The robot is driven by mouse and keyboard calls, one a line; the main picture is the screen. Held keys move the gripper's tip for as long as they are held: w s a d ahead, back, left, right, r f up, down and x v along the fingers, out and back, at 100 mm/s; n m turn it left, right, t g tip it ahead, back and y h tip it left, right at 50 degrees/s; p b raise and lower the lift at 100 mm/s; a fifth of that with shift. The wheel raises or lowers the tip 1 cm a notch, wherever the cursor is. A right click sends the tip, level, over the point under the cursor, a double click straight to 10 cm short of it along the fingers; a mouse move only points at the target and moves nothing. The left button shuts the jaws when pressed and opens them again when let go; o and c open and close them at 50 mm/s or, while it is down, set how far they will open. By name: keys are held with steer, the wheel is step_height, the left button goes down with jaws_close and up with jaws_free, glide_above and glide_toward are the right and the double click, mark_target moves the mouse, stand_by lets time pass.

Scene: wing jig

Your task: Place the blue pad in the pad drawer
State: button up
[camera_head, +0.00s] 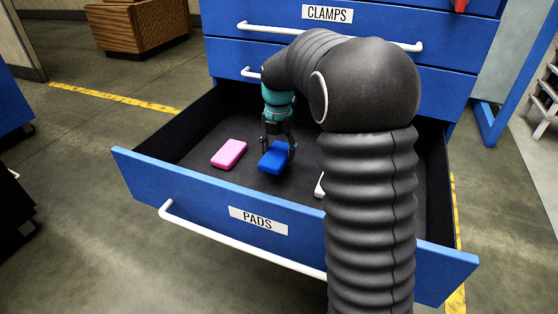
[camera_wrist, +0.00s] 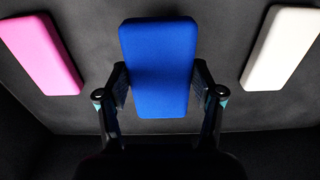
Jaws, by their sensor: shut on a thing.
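The blue pad (camera_head: 274,157) is inside the open pad drawer (camera_head: 190,190), whose front carries a PADS label. My gripper (camera_head: 279,147) reaches down into the drawer and is shut on the blue pad. In the wrist view the blue pad (camera_wrist: 158,65) lies between the two fingers of my gripper (camera_wrist: 158,88), which touch its sides. The pad is at or very near the drawer floor; I cannot tell whether it touches.
A pink pad (camera_head: 229,154) lies to the left in the drawer. A white pad (camera_wrist: 282,47) lies to the right, mostly hidden behind my arm in the head view. A closed CLAMPS drawer (camera_head: 270,15) is above. Dark drawer floor is free between the pads.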

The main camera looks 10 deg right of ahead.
mark_target(278, 161)
steer(key=shift+f, duration=1.95)
steer(key=shift+f, duration=0.2)
steer(key=o, duration=1.1)
step_height(278, 161, up, 12)
steer(key=shift+r+p, duration=0.2)
steer(key=shift+p, duration=0.2)
